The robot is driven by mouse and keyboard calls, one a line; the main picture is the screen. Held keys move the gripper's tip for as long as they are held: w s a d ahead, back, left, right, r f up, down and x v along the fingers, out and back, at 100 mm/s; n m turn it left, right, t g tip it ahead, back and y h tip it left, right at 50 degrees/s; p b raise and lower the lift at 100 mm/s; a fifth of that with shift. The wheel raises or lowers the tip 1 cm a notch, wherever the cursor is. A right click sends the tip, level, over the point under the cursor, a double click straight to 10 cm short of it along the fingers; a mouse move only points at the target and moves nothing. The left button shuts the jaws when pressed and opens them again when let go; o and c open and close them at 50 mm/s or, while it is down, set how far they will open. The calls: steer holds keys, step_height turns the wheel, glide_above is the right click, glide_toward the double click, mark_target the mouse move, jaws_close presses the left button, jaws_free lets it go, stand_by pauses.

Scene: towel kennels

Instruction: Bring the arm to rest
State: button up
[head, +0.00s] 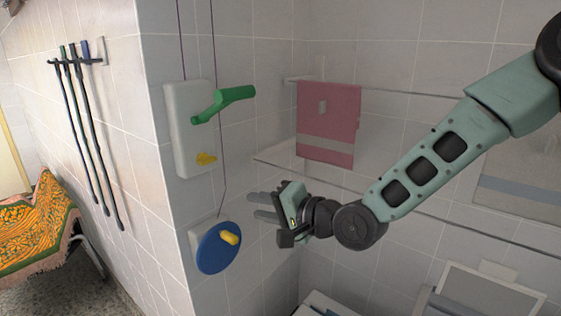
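My arm reaches in from the upper right, with green-grey links and black joints. My gripper (253,205) is at its end in the middle of the picture, pointing left. Its two grey fingers stand apart with nothing seen between them, so it is open and empty. It is in front of the tiled wall, right of and a little above a blue disc with a yellow knob (218,248). In the picture there is a gap between fingers and disc.
A white wall box (189,128) with a green handle (222,103) and yellow knob is at the wall corner. A pink towel (328,124) hangs on a rail behind. Dark poles (88,140) hang left. A patterned cloth (35,232) covers something at far left.

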steer(key=s+d+f+n+g+h+b, duration=0.2)
steer(key=s+d+f+n+h, duration=0.25)
steer(key=s, duration=0.25)
steer(key=s+d+f+n+g+h+b, duration=0.2)
steer(key=s+d+f+n+h+b, duration=0.1)
steer(key=s+f, duration=0.35)
steer(key=s+d+n+g+h+b, duration=0.3)
steer(key=s+d, duration=0.8)
steer(key=s, duration=0.4)
steer(key=shift+s+d+f+n+g+h, duration=0.2)
steer(key=shift+d+f+n+g+h, duration=0.1)
steer(key=shift+n+g+h, duration=0.55)
